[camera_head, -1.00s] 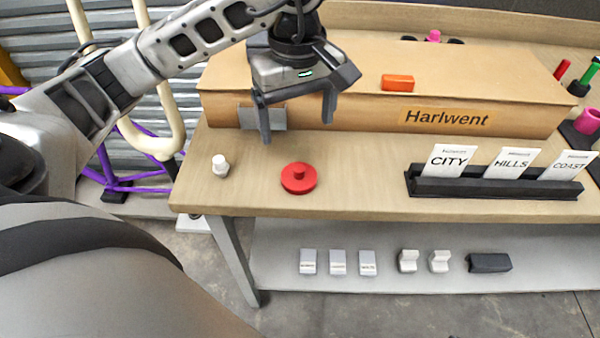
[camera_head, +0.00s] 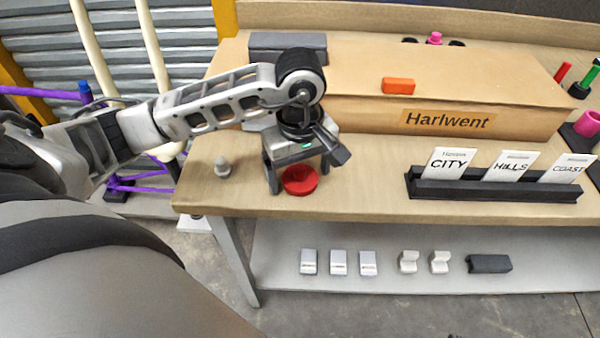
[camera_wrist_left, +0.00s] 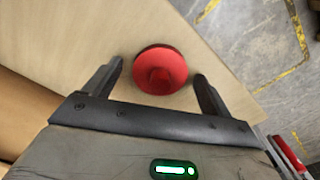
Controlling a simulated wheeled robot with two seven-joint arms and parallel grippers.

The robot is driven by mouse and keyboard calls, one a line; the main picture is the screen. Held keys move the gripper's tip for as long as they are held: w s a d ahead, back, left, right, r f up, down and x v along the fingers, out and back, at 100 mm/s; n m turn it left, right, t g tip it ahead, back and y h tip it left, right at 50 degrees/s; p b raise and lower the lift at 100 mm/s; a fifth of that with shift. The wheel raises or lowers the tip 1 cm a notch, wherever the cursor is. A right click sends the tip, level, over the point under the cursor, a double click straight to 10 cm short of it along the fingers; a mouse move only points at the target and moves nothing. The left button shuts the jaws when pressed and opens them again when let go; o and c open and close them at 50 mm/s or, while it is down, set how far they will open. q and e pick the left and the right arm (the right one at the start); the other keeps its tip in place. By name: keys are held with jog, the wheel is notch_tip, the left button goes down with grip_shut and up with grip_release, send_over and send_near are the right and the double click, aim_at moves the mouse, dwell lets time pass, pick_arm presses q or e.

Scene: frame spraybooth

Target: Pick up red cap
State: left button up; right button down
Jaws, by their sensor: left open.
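The red cap (camera_head: 300,181) lies on the wooden bench near its front edge, a round disc with a knob on top. The left gripper (camera_head: 299,182) is over the cap with its fingers spread, one on each side. In the left wrist view the red cap (camera_wrist_left: 160,70) shows between the two open fingertips of the left gripper (camera_wrist_left: 158,77), with a gap on both sides. The gripper hides part of the cap's far side in the head view. The right gripper is not in view.
A cardboard box (camera_head: 360,113) marked Harlwent lies behind, with an orange block (camera_head: 398,85) on top. A black card rack (camera_head: 495,190) is to the right. Small parts sit on the lower shelf (camera_head: 380,283).

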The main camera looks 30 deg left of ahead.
pick_arm(q)
jog(key=c, duration=1)
jog(key=shift+r, duration=0.1)
